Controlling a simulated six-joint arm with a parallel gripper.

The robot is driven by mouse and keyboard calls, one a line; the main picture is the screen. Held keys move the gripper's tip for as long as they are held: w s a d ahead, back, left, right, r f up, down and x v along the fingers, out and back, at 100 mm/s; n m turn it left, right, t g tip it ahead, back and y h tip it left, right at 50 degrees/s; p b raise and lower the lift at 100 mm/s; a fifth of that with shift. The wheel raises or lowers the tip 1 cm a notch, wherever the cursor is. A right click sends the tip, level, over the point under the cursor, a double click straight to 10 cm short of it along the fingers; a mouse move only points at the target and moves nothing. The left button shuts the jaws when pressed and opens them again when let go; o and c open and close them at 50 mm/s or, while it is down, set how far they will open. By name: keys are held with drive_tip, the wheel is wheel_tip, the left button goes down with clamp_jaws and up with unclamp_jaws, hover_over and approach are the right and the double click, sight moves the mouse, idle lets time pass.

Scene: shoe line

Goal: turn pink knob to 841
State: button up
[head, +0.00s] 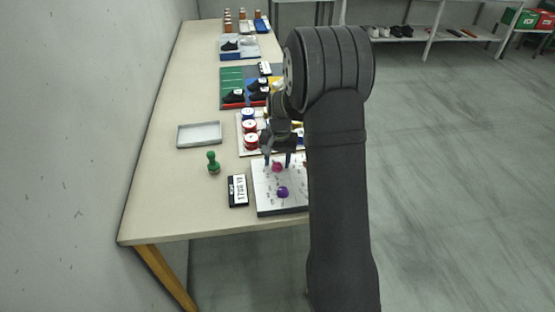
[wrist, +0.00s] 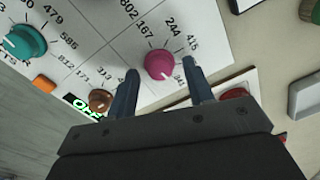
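The pink knob (wrist: 159,64) sits on a white dial panel (wrist: 205,30) in the wrist view. The numbers 167, 244 and 415 are printed around it, with another label partly hidden by the right finger. My gripper (wrist: 162,86) is open, one finger on each side of the knob, with visible gaps. In the head view my gripper (head: 278,159) points down over the pink knob (head: 277,168) on the panel (head: 266,206).
The panel also bears a teal knob (wrist: 25,42), a copper knob (wrist: 100,99), an orange button (wrist: 43,85) and a purple knob (head: 282,192). A black-framed label (head: 238,191), a green stamp (head: 213,164) and a grey tray (head: 200,134) lie to the left. Red-lidded containers (head: 250,141) stand behind.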

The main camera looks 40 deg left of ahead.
sight(279, 163)
wheel_tip(279, 163, up, 17)
drive_tip(key=shift+w+d+r, duration=0.2)
drive_tip(key=shift+d, duration=0.15)
drive_tip(key=shift+f, duration=0.15)
idle(0.5)
drive_tip(key=f, duration=1.7)
drive_tip(key=shift+s+a+f, duration=0.1)
drive_tip(key=shift+s+a, duration=0.1)
drive_tip(key=shift+a, duration=0.15)
drive_tip(key=shift+f, duration=0.15)
drive_tip(key=shift+n, duration=0.8)
drive_tip(key=n, duration=0.6)
wheel_tip(279, 163, up, 11)
drive_tip(key=shift+w+n, duration=0.3)
idle(0.8)
